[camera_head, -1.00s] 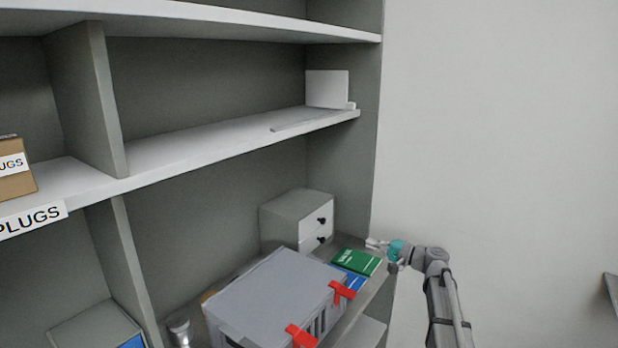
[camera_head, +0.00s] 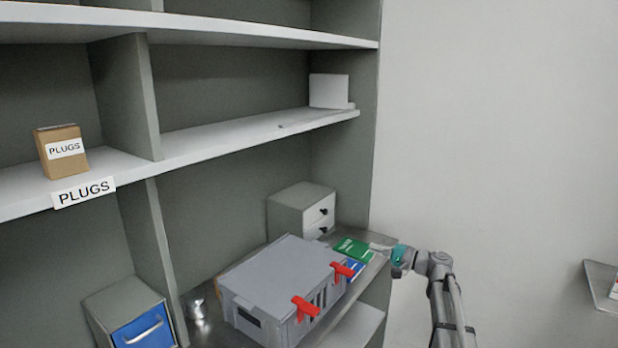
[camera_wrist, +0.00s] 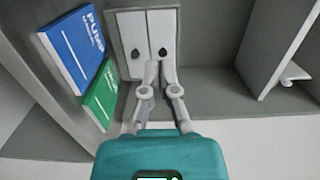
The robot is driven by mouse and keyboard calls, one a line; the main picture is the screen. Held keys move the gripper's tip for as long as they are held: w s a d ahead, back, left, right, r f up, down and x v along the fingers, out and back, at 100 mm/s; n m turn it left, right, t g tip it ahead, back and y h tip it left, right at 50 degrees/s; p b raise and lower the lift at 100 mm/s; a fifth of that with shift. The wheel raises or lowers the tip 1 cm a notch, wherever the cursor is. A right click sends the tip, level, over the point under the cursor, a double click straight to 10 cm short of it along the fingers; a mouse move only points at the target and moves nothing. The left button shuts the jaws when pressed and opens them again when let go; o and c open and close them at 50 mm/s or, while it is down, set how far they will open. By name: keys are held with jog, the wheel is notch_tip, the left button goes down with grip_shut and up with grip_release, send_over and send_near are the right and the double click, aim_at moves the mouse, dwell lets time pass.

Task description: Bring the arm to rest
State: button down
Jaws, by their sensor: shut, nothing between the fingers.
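My gripper (camera_head: 379,247) is at the right end of the lower shelf in the head view, reaching in from the right beside a green book (camera_head: 354,249). In the wrist view my gripper (camera_wrist: 160,72) shows its grey fingers drawn together with nothing between them. They point toward a small white drawer cabinet (camera_wrist: 141,40) with dark knobs. My arm (camera_head: 447,290) is bent at the shelf's right edge, its lower part running down out of the picture.
A grey case (camera_head: 270,280) with red latches stands on the lower shelf (camera_head: 205,325), left of the books. A blue book (camera_wrist: 78,45) lies next to the green one. A PLUGS box (camera_head: 62,150) sits on the shelf above. Blank wall (camera_head: 490,120) lies right.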

jog(key=s+a+f+n+g+h+p, duration=0.2)
jog(key=s+a+f+g+h+p, duration=0.15)
jog(key=s, duration=0.35)
jog(key=s+a+f+n+g+h+p, duration=0.2)
jog(key=s+a+f+g+h, duration=0.15)
jog(key=s, duration=0.35)
jog(key=s+d+f+n+g+h+p, duration=0.1)
jog(key=s+d+h+p, duration=0.1)
jog(key=s+h, duration=0.2)
jog(key=s+d+n+g+h+p, duration=0.1)
jog(key=s+h, duration=0.3)
jog(key=s, duration=0.6)
jog(key=shift+d+f+g+p, duration=0.3)
jog(key=shift+d+f+p, duration=0.1)
jog(key=shift+p, duration=0.25)
jog(key=shift+s, duration=0.2)
